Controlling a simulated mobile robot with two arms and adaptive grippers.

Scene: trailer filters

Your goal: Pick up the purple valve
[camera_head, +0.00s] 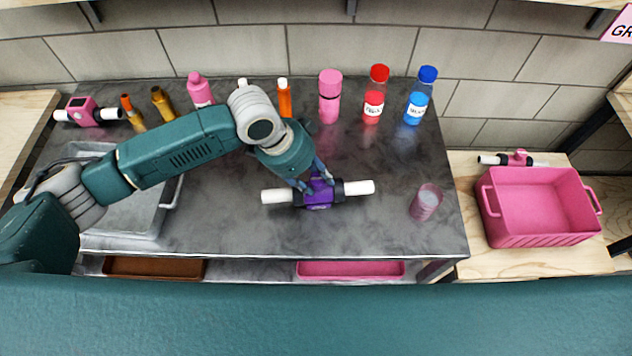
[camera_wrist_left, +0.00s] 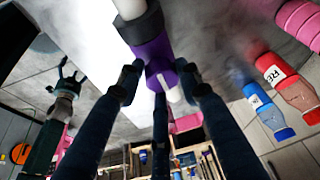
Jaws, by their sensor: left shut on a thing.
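The purple valve (camera_head: 319,194) has black collars and a white pipe on each side. In the head view it is at the middle of the dark counter, its pipes running left to right. My left gripper (camera_head: 313,184) comes down on it from above and is shut on its purple body. In the left wrist view the fingers (camera_wrist_left: 160,80) close around the purple valve (camera_wrist_left: 151,45). I cannot tell whether the valve touches the counter. My right gripper (camera_wrist_left: 66,80) shows only in the left wrist view, at the left, empty with its fingers spread.
Bottles stand along the back, including a red one (camera_head: 374,100) and a blue one (camera_head: 421,98). A pink cup (camera_head: 426,202) is to the right of the valve. A metal sink (camera_head: 130,222) is at the left. A pink crate (camera_head: 535,238) sits on the wooden surface at right.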

